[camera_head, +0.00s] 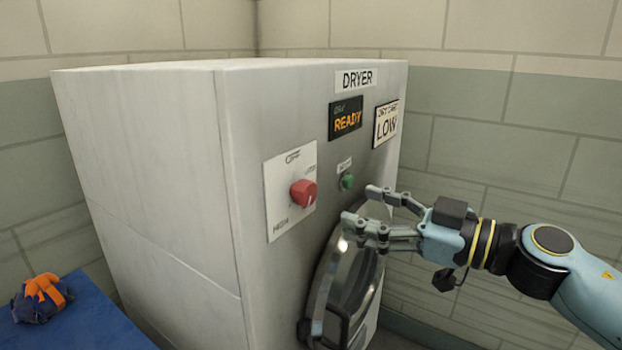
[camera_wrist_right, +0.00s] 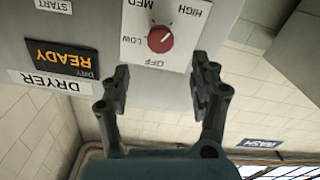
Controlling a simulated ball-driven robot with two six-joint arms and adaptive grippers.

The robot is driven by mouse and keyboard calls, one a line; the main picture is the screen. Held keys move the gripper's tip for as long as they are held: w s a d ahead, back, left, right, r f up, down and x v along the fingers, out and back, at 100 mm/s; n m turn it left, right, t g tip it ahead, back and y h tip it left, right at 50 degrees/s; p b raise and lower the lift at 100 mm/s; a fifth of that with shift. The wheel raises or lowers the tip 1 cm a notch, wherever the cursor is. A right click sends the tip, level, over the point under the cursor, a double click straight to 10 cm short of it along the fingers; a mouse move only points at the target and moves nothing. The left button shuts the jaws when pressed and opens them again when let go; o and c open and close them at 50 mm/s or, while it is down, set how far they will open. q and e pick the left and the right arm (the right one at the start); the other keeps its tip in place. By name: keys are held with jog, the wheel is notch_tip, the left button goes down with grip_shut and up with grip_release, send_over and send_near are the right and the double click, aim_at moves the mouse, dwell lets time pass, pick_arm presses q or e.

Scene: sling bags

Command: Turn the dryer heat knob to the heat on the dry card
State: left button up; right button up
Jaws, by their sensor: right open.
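The red heat knob (camera_head: 303,193) sits on a white plate (camera_head: 275,190) on the dryer's front. In the right wrist view, upside down, the knob (camera_wrist_right: 160,39) is ringed by OFF, LOW, MED and HIGH. A small pale mark shows on it; I cannot tell surely which label it points to. The dry card (camera_head: 386,124) reads LOW. My right gripper (camera_head: 359,206) is open and empty, in front of the dryer and right of the knob. In its wrist view the fingers (camera_wrist_right: 160,82) are apart, with the knob beyond their tips, untouched. My left gripper is out of view.
A green start button (camera_head: 347,182) is between knob and gripper in the head view. The READY display (camera_head: 345,118) is above. The round door (camera_head: 340,285) is below. A blue surface (camera_head: 75,315) with an orange-strapped bag (camera_head: 41,298) is at lower left.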

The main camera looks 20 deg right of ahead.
aim_at(311, 194)
jog(key=x, duration=1)
jog(key=shift+w+a+f+p, duration=0.1)
jog(key=shift+w+a+p, duration=0.1)
jog(key=shift+p, duration=0.2)
jog(key=c, duration=1.2)
jog(key=shift+o, duration=0.2)
